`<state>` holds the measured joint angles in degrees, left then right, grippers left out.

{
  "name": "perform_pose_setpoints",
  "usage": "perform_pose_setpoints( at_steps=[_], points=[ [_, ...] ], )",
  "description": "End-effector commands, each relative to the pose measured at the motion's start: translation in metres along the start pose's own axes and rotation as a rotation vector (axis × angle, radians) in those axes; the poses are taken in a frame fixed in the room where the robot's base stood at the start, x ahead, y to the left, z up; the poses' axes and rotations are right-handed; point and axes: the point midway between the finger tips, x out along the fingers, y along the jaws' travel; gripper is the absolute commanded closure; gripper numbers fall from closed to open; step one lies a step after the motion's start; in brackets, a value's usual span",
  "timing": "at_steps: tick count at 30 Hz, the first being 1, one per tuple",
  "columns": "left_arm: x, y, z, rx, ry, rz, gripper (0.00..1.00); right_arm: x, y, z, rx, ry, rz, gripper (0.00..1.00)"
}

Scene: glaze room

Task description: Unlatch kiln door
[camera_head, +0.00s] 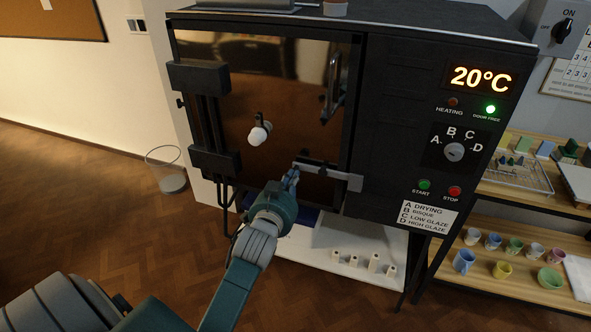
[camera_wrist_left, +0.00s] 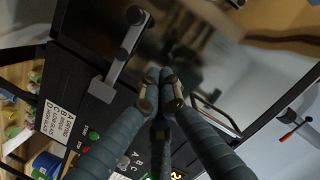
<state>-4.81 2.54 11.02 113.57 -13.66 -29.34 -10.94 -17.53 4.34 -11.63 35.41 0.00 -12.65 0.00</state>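The kiln door (camera_head: 285,95) is a dark, glossy panel at the front left of the black kiln and stands closed. The latch (camera_head: 335,174), a grey bar with a dark lever, lies across the door's lower right edge. It also shows in the wrist view (camera_wrist_left: 124,52), left of the fingers. My left gripper (camera_head: 291,177) is just below the lever's left end. In the wrist view its fingers (camera_wrist_left: 160,82) are drawn together with nothing visible between them, apart from the latch bar there. Whether they touch the lever's end is unclear. My right gripper is not in view.
The control panel (camera_head: 440,130) reads 20°C with a green light. Shelves with cups (camera_head: 503,270) stand at right. A wire bin (camera_head: 171,178) is on the floor at left.

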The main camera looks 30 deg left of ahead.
Motion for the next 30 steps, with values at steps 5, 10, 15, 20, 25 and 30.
perform_pose_setpoints(
  at_steps=[5, 10, 15, 20, 25, 30],
  points=[
    [0.033, -0.002, -0.003, 0.0, 0.0, -0.001, 1.0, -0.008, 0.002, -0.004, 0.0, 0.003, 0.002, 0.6],
    [0.07, -0.002, -0.003, -0.001, 0.0, -0.001, 1.0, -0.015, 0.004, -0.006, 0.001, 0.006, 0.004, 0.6],
    [0.094, -0.001, 0.009, 0.001, -0.006, 0.001, 1.0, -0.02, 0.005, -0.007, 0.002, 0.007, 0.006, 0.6],
    [0.098, -0.001, 0.029, 0.001, -0.003, 0.0, 1.0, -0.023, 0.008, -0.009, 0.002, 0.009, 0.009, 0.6],
    [0.1, -0.001, 0.038, 0.0, 0.0, 0.0, 1.0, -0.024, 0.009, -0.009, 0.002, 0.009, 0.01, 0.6],
    [0.1, 0.0, 0.039, 0.0, 0.0, 0.0, 1.0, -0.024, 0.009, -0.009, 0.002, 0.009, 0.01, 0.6]
  ],
)
